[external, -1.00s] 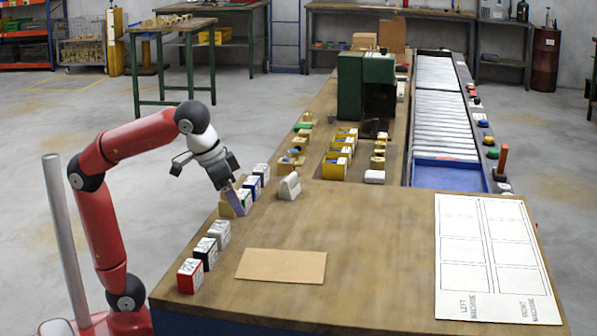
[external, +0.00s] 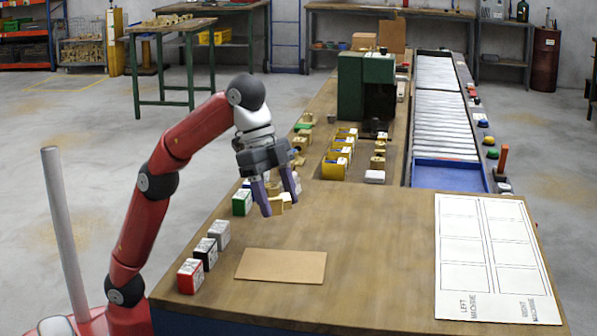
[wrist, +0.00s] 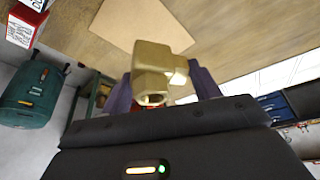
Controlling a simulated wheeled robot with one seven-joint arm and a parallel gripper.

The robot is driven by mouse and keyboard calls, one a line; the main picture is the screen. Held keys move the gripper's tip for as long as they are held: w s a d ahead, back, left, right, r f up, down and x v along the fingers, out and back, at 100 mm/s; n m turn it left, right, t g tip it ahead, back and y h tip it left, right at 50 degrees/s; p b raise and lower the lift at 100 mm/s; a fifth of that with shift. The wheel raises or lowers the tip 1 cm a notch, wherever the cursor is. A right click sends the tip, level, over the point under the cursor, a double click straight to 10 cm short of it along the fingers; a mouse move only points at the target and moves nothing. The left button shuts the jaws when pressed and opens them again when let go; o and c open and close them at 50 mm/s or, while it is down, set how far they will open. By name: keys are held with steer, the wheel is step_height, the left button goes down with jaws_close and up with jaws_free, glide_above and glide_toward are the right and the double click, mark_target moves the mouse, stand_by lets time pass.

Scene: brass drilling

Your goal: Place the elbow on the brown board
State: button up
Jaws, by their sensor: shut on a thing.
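The brass elbow (wrist: 152,66) is held between the two purple fingers of my gripper (wrist: 163,90) in the wrist view. In the external view my gripper (external: 281,202) points down above the wooden table, and the elbow (external: 277,206) shows small and partly hidden between its fingers. The brown board (external: 281,266) lies flat and bare on the table, nearer the camera than the gripper. It also shows in the wrist view (wrist: 130,24), beyond the elbow. The elbow is apart from the board.
A grey-white box (external: 219,234), a black box (external: 206,253) and a red box (external: 190,275) stand left of the board. A green box (external: 242,203) stands behind them. A white marked sheet (external: 491,257) lies at right. The table between board and sheet is clear.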

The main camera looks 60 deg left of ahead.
mark_target(289, 269)
steer(key=d+f+m, duration=0.1)
steer(key=d+f, duration=0.1)
steer(key=s+d+f+m, duration=0.1)
steer(key=d+f, duration=0.1)
steer(key=shift+s+g, duration=0.2)
steer(key=shift+g, duration=0.1)
steer(key=shift+d+f+b, duration=0.1)
steer(key=shift+f+b, duration=0.75)
steer(key=shift+f, duration=1.75)
steer(key=shift+f, duration=0.15)
steer(key=o, duration=1.4)
